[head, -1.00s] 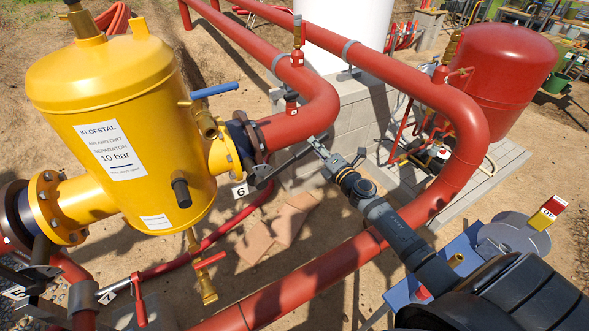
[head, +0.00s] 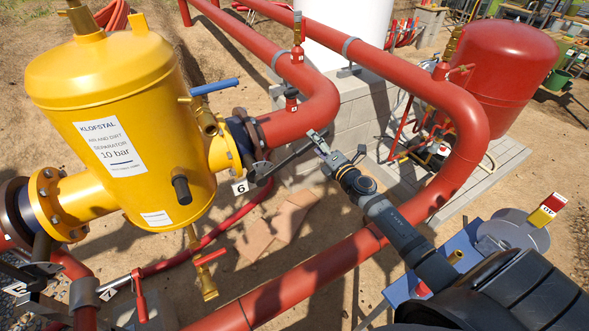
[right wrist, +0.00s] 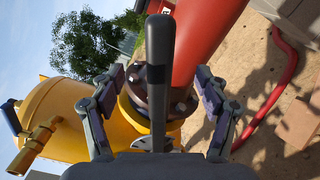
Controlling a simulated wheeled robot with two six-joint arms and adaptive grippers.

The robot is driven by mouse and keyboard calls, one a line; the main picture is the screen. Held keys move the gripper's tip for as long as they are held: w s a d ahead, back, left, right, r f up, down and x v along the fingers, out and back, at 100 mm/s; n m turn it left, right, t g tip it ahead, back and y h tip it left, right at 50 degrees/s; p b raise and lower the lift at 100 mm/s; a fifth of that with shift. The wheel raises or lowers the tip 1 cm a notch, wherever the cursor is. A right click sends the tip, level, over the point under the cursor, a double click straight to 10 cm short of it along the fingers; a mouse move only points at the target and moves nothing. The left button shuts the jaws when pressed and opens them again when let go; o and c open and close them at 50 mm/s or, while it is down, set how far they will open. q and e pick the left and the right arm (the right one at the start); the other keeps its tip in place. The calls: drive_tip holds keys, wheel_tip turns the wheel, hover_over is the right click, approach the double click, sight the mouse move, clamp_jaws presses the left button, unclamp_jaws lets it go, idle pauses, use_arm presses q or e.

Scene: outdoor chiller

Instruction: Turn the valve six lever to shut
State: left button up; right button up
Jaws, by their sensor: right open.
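Valve six sits in the red pipe beside the yellow separator (head: 130,125), above the white "6" tag (head: 239,187). Its dark lever (head: 286,162) sticks out to the right from the valve, toward my right gripper. In the right wrist view the black lever (right wrist: 158,75) stands upright in the middle, between the two fingers. My right gripper (head: 335,147) is open. Its fingers, in the right wrist view (right wrist: 160,82), are spread on either side of the lever with a gap on both sides.
A blue-handled valve (head: 214,87) is on the separator, above valve six. A grey block wall (head: 345,125) stands behind the lever. A red hose (head: 225,230) lies on the sand.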

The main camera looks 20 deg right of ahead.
drive_tip(key=s+b, duration=0.1)
drive_tip(key=b, duration=0.1)
drive_tip(key=s+b, duration=0.4)
drive_tip(key=shift+d+f, duration=0.2)
drive_tip(key=shift+f, duration=0.15)
drive_tip(key=shift+s+r+b, duration=0.2)
drive_tip(key=shift+s+b, duration=0.05)
drive_tip(key=shift+s, duration=0.3)
drive_tip(key=shift+s+r+b, duration=0.2)
drive_tip(key=shift+s, duration=0.3)
